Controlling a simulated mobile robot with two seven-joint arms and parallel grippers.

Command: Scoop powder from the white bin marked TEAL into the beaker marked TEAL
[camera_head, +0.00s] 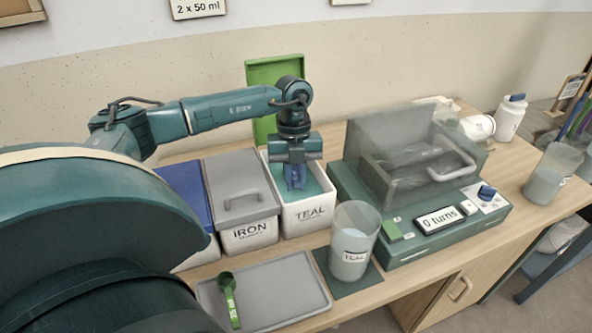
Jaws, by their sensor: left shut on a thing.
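The white bin marked TEAL (308,214) stands open on the bench with teal powder (312,180) inside. My left gripper (293,163) points down into the bin and is shut on a blue scoop (295,182). The scoop's lower end is at the powder; how deep it sits and whether it holds powder I cannot tell. The clear beaker marked TEAL (352,255) stands upright on a dark green mat (341,286), front right of the bin, with pale contents in its lower part. My right gripper is not in view.
A green lid (272,72) stands upright behind. A grey tray (285,291) with a green scoop (229,297) lies in front. A machine reading "0 turns" (442,219) stands right of the beaker.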

